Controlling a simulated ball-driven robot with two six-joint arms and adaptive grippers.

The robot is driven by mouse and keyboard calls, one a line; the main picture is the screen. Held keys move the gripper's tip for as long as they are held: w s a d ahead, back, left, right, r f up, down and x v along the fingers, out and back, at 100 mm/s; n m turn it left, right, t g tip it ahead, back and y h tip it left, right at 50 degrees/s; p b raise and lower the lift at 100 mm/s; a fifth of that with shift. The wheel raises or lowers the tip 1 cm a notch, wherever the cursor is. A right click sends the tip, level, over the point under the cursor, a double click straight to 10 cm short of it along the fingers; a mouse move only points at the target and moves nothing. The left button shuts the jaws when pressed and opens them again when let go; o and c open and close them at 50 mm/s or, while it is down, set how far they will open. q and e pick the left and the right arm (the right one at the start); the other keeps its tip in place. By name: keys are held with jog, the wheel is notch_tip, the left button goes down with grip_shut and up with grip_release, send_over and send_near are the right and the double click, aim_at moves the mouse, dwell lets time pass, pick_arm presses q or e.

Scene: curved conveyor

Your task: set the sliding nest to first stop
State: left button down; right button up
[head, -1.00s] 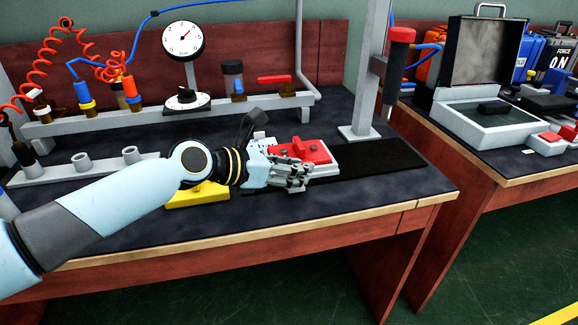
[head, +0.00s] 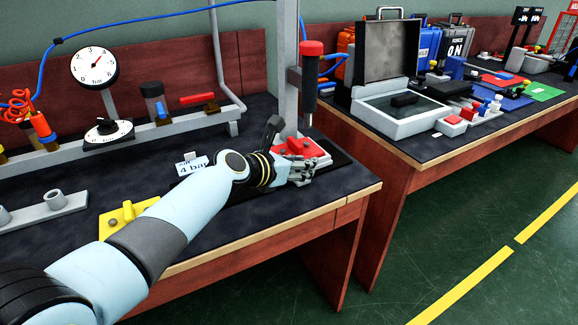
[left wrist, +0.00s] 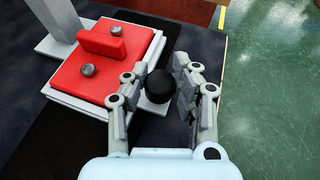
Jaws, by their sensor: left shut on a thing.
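The sliding nest (head: 318,152) is a pale block with a red top plate. It sits on a black strip on the bench, in front of the press column. In the left wrist view the red plate (left wrist: 92,72) has a raised red bar and two metal studs. My left gripper (head: 302,174) is at the nest's near side. It is shut on the nest's black round knob (left wrist: 188,75), which shows between the fingers in the left wrist view. Part of the knob's mount is hidden by a finger. My right gripper is not in view.
The press column (head: 288,95) with a red-topped plunger (head: 312,70) stands just behind the nest. A yellow block (head: 120,220) and a "4 bar" card (head: 192,168) lie to the left. A second bench with an open case (head: 385,65) stands to the right.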

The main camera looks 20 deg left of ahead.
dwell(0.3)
pick_arm(q)
jog(key=c, duration=1)
grip_release()
jog(key=v, duration=1.2)
